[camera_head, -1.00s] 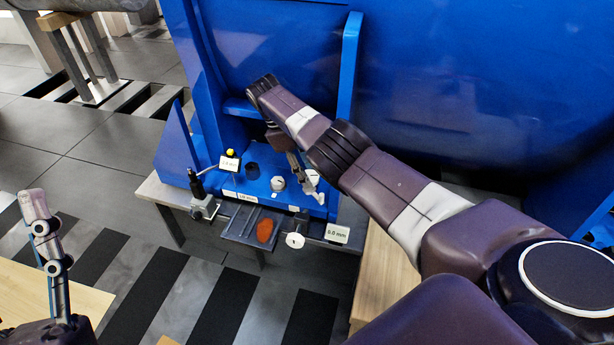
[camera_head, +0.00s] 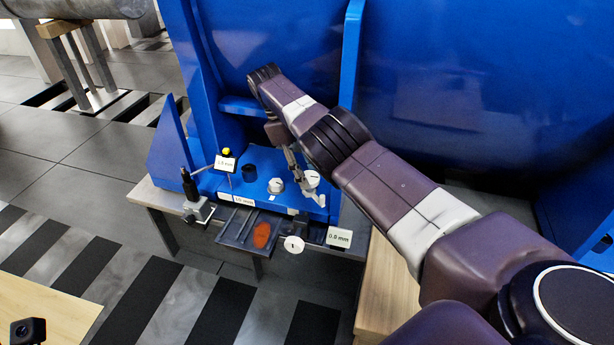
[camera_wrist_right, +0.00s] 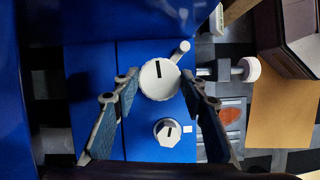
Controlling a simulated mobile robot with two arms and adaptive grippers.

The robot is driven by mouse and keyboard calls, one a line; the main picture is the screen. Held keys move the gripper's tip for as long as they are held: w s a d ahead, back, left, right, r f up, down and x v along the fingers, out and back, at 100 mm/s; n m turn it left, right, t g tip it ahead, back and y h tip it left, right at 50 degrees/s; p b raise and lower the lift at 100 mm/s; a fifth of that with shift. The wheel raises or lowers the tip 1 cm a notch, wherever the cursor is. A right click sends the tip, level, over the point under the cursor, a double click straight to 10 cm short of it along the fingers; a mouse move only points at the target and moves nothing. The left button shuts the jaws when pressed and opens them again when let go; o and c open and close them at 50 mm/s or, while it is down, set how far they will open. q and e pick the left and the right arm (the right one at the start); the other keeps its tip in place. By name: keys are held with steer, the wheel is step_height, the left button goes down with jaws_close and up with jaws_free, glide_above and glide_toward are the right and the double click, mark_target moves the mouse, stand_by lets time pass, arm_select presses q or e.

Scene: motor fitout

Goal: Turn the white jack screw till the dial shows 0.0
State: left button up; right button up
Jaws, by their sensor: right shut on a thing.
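The white jack screw (camera_wrist_right: 160,79) has a round head with a black mark and a small arm at its upper right in the right wrist view. In the head view its white head (camera_head: 312,178) stands on the blue motor foot, partly hidden by my gripper. My right gripper (camera_wrist_right: 160,82) has a fingertip on either side of this head and is shut on it. It also shows in the head view (camera_head: 303,180). The white readout (camera_head: 339,237) at the front right reads 0.8 mm. My left gripper is out of the picture.
A white hex bolt (camera_head: 276,186) stands beside the gripped head. A white side knob (camera_head: 293,244) sticks out at the front. A dial stand (camera_head: 190,186) with a 1.5 mm card (camera_head: 225,163) is at left. A tray (camera_head: 234,228) holds an orange-red piece (camera_head: 262,235).

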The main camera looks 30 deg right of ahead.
steer(key=shift+f, duration=0.1)
stand_by(0.6)
steer(key=o, duration=1.2)
steer(key=shift+c, duration=0.2)
